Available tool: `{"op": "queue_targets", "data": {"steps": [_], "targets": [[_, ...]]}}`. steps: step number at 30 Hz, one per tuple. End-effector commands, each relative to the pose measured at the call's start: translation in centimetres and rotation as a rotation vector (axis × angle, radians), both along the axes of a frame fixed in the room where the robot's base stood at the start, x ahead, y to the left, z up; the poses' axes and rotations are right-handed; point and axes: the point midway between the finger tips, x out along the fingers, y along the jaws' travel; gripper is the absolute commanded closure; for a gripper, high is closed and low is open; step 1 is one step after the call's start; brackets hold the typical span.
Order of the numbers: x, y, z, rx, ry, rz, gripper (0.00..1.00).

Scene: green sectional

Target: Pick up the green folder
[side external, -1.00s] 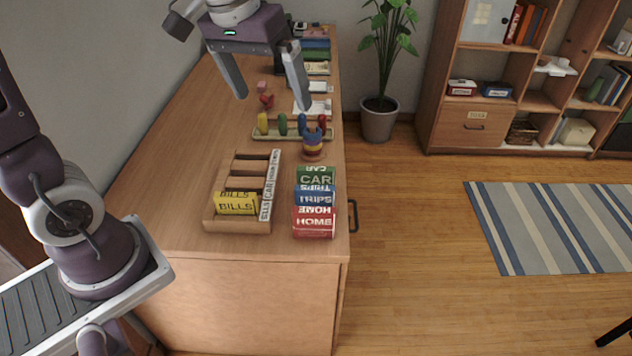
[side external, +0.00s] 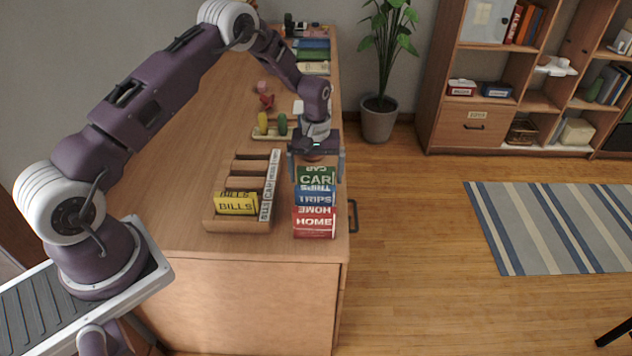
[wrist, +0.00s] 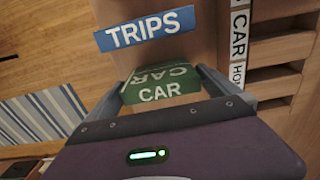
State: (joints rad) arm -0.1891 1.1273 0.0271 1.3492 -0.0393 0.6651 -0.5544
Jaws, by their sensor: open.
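The green folder (side external: 316,178), labelled CAR, stands at the back of a row of folders near the desk's right edge. Blue TRIPS folders (side external: 315,198) and red HOME folders (side external: 314,226) stand in front of it. My gripper (side external: 317,167) is low over the back of the row, with one finger on each side of the green folder. In the wrist view, the green folder (wrist: 165,90) lies between the two open fingers (wrist: 160,84). I cannot tell whether the fingers touch it. A blue TRIPS label (wrist: 150,28) shows beyond it.
A wooden slotted organizer (side external: 236,226) with yellow BILLS folders (side external: 238,203) stands left of the row. Behind are a tray with colored pegs (side external: 270,131) and a red object (side external: 267,101). The desk's left side is clear.

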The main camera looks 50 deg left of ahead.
Motion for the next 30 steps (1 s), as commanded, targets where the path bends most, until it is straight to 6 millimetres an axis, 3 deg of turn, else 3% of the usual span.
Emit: {"op": "queue_targets", "data": {"steps": [5, 12, 13, 20, 26, 30], "targets": [[0.0, 0.0, -3.2, -0.001, 0.001, 0.0, 0.0], [0.0, 0.0, -3.7, 0.0, 0.0, 0.0, 0.0], [0.0, 0.0, -3.7, 0.0, 0.0, 0.0, 0.02], [0.0, 0.0, -3.6, 0.0, 0.0, 0.0, 0.47], [0.0, 0.0, -3.6, 0.0, 0.0, -0.001, 0.5], [0.1, 0.0, -1.7, 0.001, -0.004, -0.001, 0.5]]}}
